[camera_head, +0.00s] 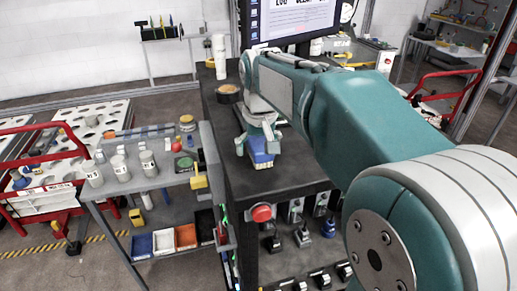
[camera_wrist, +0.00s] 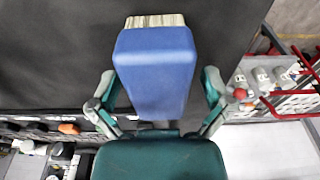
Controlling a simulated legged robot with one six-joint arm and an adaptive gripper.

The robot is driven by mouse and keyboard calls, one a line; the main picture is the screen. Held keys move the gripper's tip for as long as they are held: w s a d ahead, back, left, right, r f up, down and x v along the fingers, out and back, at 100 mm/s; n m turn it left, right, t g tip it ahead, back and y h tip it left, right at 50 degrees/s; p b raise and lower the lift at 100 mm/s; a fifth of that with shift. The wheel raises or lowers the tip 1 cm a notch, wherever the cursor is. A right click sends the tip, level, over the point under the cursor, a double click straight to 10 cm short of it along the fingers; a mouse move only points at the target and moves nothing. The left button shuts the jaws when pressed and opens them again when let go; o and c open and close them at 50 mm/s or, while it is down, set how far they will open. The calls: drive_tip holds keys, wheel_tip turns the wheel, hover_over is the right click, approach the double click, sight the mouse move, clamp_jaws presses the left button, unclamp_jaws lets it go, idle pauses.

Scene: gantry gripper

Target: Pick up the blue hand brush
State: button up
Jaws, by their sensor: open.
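The blue hand brush (camera_head: 260,155) lies on the black table top (camera_head: 285,179), near its front edge, with a blue body and pale bristles. In the wrist view the brush (camera_wrist: 156,58) fills the middle, bristle end at the top. My gripper (camera_head: 262,143) is at the brush, and in the wrist view my gripper (camera_wrist: 158,92) is open with one finger on each side of it. Gaps show between the fingers and the brush sides.
A grey shelf cart (camera_head: 150,176) with canisters stands left. A red button (camera_head: 262,213) sits on the table's front.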

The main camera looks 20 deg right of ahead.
drive_tip(key=shift+f, duration=0.25)
idle(0.5)
drive_tip(key=c, duration=1.2)
